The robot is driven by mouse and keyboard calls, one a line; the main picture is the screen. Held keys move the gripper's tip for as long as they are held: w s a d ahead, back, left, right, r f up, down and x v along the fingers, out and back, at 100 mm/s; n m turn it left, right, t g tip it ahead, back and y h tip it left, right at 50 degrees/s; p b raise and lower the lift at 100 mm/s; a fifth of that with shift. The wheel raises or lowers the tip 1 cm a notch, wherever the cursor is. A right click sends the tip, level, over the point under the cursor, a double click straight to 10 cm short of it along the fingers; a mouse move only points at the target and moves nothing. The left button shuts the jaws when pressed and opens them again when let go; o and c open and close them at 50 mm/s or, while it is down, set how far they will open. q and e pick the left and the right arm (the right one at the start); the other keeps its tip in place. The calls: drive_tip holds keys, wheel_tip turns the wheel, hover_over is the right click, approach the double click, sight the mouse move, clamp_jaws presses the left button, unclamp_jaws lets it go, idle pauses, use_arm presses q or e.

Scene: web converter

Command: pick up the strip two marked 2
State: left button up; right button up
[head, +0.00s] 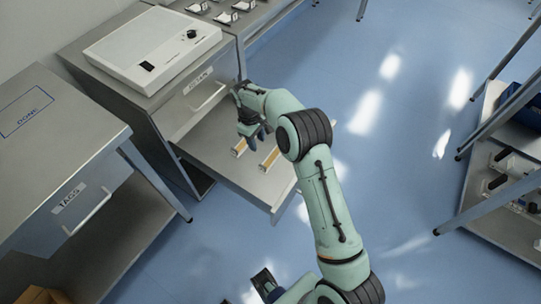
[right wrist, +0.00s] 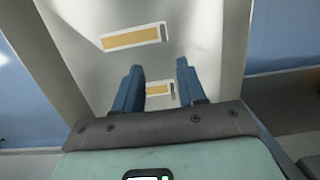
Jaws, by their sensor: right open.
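In the head view, one strip (head: 239,147) is at the left and the other (head: 270,159) at the right. In the right wrist view, one strip (right wrist: 133,37) lies beyond the fingertips and another (right wrist: 158,88) shows in the gap between the fingers. No number can be read on either. My right gripper (head: 251,133) is open above the strips; its blue fingers (right wrist: 159,68) hold nothing. My left gripper (head: 266,284) seems partly visible at the bottom edge, its jaws unclear.
The cabinet (head: 172,124) with a labelled drawer and a white device (head: 153,50) on top stands over the grey surface (head: 215,147). A table marked DONE (head: 50,150), with a TAGS drawer, stands at left. A shelf rack (head: 505,215) is at right. Blue floor between is clear.

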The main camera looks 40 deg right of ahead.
sight(262, 166)
drive_tip(key=f, duration=0.3)
drive_tip(key=f+b, duration=0.1)
drive_tip(key=f, duration=0.2)
drive_tip(key=s+f, duration=0.1)
drive_tip(key=f, duration=0.3)
drive_tip(key=shift+s+d, duration=0.1)
drive_tip(key=shift+d, duration=0.05)
drive_tip(key=f, duration=0.2)
drive_tip(key=s+f, duration=0.1)
drive_tip(key=f, duration=0.1)
drive_tip(key=shift+s+b, duration=0.2)
drive_tip(key=shift+b, duration=0.1)
drive_tip(key=shift+f, duration=0.5)
clamp_jaws()
